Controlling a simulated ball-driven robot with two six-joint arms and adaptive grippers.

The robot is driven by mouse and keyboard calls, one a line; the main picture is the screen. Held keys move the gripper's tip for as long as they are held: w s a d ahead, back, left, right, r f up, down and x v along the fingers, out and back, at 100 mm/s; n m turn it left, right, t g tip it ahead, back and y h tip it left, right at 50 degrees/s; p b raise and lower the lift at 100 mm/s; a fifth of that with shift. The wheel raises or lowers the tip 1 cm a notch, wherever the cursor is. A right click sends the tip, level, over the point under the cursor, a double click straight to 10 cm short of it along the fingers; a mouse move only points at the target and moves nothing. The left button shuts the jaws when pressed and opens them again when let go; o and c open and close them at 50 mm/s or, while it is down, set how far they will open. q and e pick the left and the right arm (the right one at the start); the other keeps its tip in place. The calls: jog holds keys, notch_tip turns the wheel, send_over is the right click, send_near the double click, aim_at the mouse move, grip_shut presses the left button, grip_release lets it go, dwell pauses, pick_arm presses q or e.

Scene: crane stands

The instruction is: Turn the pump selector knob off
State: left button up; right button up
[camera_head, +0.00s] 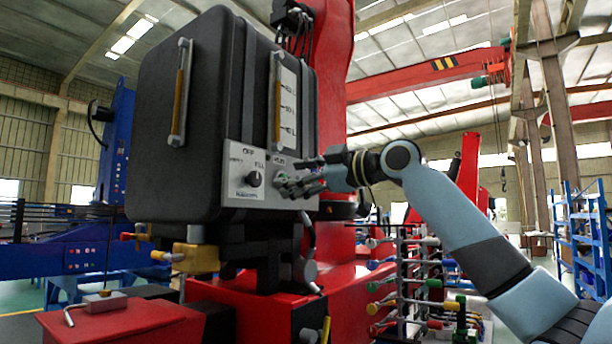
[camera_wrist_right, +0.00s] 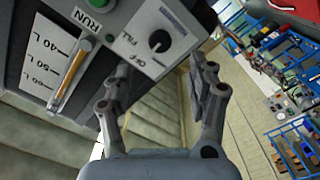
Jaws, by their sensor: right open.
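The pump selector knob (camera_head: 254,178) is a round black knob on a light grey panel (camera_head: 238,157) on the black tank. OFF and FILL are printed around it. The knob (camera_wrist_right: 159,41) also shows in the right wrist view with a short white mark, whose exact setting I cannot tell. My right gripper (camera_head: 288,181) is open at the panel's right part, right of the knob. In the right wrist view its fingers (camera_wrist_right: 160,82) are spread below the knob, with nothing seen between them. My left gripper is not in view.
A green button (camera_wrist_right: 75,8) marked RUN sits near the knob panel. A level gauge (camera_wrist_right: 66,76) with a yellow column is beside it. The red crane stand (camera_head: 345,268) holds the tank. A rack of coloured handles (camera_head: 405,285) stands below my right arm.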

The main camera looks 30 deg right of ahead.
jog(key=shift+v, duration=1.3)
jog(key=shift+f, duration=0.1)
